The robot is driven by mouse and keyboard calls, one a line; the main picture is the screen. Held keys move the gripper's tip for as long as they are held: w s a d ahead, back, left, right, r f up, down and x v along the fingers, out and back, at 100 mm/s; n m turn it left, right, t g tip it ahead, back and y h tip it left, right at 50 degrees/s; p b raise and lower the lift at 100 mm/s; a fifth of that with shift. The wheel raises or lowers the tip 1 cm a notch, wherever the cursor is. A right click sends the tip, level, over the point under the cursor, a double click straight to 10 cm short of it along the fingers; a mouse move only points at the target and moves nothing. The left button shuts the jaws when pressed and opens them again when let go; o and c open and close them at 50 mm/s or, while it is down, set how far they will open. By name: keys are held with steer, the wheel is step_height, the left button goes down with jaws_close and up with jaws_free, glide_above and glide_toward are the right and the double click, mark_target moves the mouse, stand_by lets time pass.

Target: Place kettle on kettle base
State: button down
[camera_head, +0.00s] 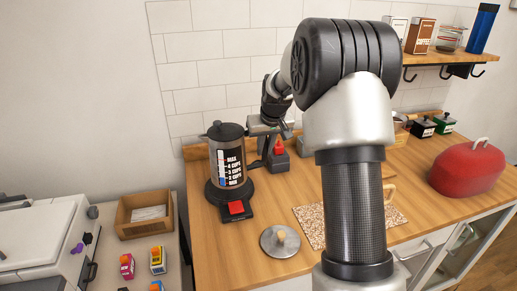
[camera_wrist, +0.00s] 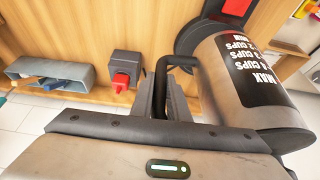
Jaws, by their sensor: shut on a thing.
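The kettle (camera_head: 229,155) is a grey cylinder with a black cup scale, upright or nearly so over the round black kettle base (camera_head: 216,195) with its red switch. The base also shows in the wrist view (camera_wrist: 187,38), partly hidden behind the kettle (camera_wrist: 235,90). I cannot tell whether the kettle's bottom touches the base. My gripper (camera_head: 263,148) is at the kettle's right side in the head view. In the wrist view my gripper (camera_wrist: 166,105) is shut on the kettle's black handle (camera_wrist: 163,70).
A grey box with a red top (camera_head: 279,158) stands close to the right of my gripper. A metal lid (camera_head: 280,241) and a speckled board (camera_head: 311,222) lie in front. A red bread box (camera_head: 468,168) is far right. A wooden shelf (camera_head: 436,57) hangs above.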

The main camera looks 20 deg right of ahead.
mark_target(265, 159)
steer(key=shift+w+f, duration=0.1)
steer(key=shift+f, duration=2.65)
steer(key=c, duration=1.7)
jaws_free()
steer(key=shift+f, duration=0.15)
